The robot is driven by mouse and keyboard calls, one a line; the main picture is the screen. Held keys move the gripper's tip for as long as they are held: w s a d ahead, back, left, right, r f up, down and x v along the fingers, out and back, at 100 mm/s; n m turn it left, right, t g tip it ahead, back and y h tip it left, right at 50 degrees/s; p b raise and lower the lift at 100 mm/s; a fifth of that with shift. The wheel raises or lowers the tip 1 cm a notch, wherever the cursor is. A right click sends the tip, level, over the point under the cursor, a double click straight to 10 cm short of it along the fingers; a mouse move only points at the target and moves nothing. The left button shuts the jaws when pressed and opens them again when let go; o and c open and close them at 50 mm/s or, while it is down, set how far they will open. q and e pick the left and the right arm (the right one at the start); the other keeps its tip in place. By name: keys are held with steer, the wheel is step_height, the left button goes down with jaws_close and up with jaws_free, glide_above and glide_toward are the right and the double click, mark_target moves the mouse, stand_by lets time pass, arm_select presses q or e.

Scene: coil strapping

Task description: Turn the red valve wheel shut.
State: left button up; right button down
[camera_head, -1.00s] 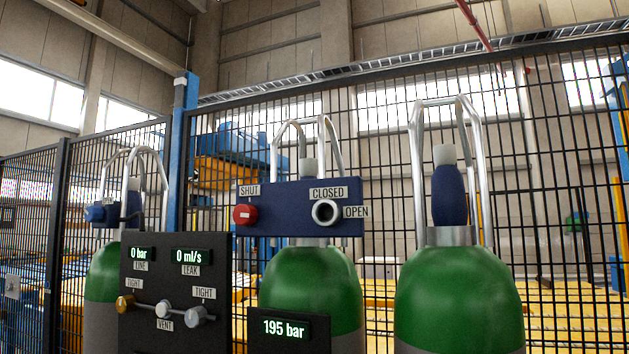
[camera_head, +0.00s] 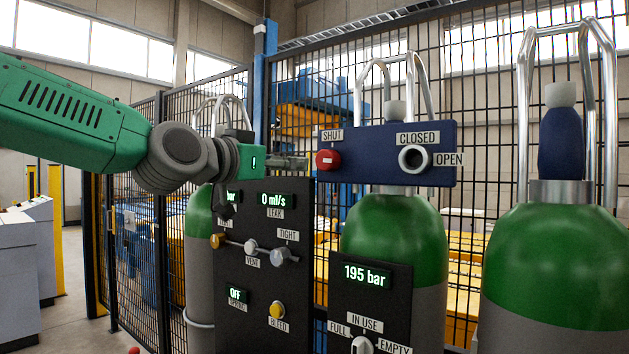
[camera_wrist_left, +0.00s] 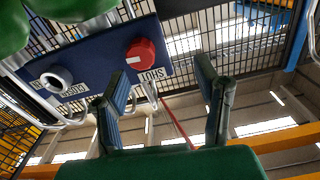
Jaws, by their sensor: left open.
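The red valve wheel (camera_head: 328,160) is a small round knob on the left end of the blue valve panel (camera_head: 375,152), beside a SHUT label. My left gripper (camera_head: 298,163) reaches in from the left, with its fingertips just left of the wheel. In the left wrist view, its two fingers (camera_wrist_left: 160,74) are spread apart with nothing between them. The red wheel (camera_wrist_left: 141,53) shows there just beyond the tips, nearer the left finger. Contact between finger and wheel cannot be made out. My right gripper is in neither view.
A dark panel (camera_head: 262,310) with displays and knobs stands below my left gripper. A silver port (camera_head: 414,158) sits right of the wheel, between CLOSED and OPEN labels. Green cylinders (camera_head: 395,240) with metal guards stand before a black mesh fence.

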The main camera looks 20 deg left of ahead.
mark_target(322, 158)
arm_select(q)
steer(key=w+d, duration=0.2)
steer(key=w+d+p, duration=0.1)
steer(key=w+d, duration=0.1)
steer(key=d, duration=0.1)
steer(key=w+d+r+p, duration=0.1)
steer(key=w+d, duration=0.1)
steer(key=d, duration=0.1)
steer(key=shift+w, duration=0.35)
steer(key=a, duration=0.3)
steer(key=shift+w+a+f, duration=0.3)
steer(key=shift+f, duration=0.05)
steer(key=shift+c, duration=1)
steer(key=c, duration=0.7)
steer(key=shift+s+d+r, duration=0.15)
steer(key=shift+d+r, duration=0.05)
steer(key=shift+d, duration=0.3)
steer(key=shift+s+d+r, duration=0.1)
steer(key=shift+d+r, duration=0.1)
steer(key=shift+d, duration=0.25)
steer(key=shift+c, duration=1.2)
steer(key=shift+w+a, duration=0.15)
steer(key=shift+a, duration=0.3)
steer(key=shift+d, duration=0.1)
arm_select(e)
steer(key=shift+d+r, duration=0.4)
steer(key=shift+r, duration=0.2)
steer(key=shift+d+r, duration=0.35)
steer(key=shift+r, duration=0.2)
